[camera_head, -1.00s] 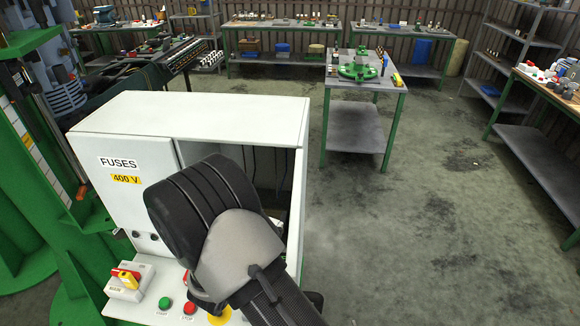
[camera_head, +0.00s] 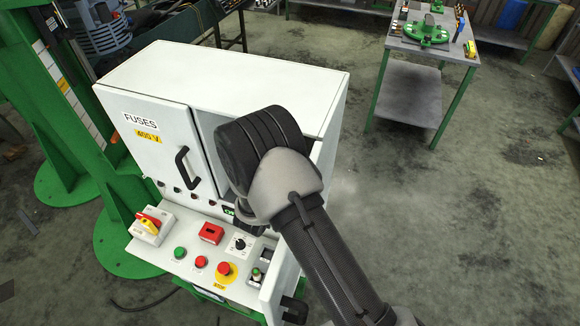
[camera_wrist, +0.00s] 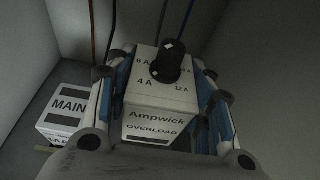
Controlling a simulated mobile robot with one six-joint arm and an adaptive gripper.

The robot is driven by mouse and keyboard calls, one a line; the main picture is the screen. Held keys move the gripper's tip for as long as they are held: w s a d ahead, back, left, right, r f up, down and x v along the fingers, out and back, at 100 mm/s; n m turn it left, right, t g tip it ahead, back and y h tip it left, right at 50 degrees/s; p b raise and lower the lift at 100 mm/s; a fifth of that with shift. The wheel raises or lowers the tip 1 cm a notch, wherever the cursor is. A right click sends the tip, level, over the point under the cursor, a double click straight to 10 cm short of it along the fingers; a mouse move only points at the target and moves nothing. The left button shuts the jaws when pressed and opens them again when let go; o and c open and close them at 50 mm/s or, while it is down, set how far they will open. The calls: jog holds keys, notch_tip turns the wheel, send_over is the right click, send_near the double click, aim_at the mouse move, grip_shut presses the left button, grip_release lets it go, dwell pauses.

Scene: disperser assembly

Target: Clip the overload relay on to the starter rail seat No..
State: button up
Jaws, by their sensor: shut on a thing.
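In the wrist view the overload relay (camera_wrist: 150,118) is a pale block marked "Ampwick OVERLOAD", with a black dial (camera_wrist: 170,62) and ampere figures on its upper face. My gripper (camera_wrist: 163,70) is shut on it, one blue-and-white finger along each side. A white block marked "MAIN" (camera_wrist: 68,115) stands to the left, apart from the relay. The starter rail and its seat do not show clearly, and I cannot tell whether the relay touches it. In the head view my arm reaches into the white cabinet (camera_head: 230,80) and hides the relay and the gripper.
Several dark and coloured wires (camera_wrist: 112,25) hang behind the relay between grey cabinet walls. The cabinet's "FUSES" door (camera_head: 150,150) is left of my arm. Below is a panel with a red stop button (camera_head: 224,268) and switches.

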notch_tip(320, 180, down, 6)
jog(key=b, duration=0.5)
jog(key=shift+r, duration=0.15)
jog(key=shift+b, duration=0.8)
dwell(1.5)
jog(key=shift+f+b, duration=0.25)
jog(key=shift+b, duration=0.05)
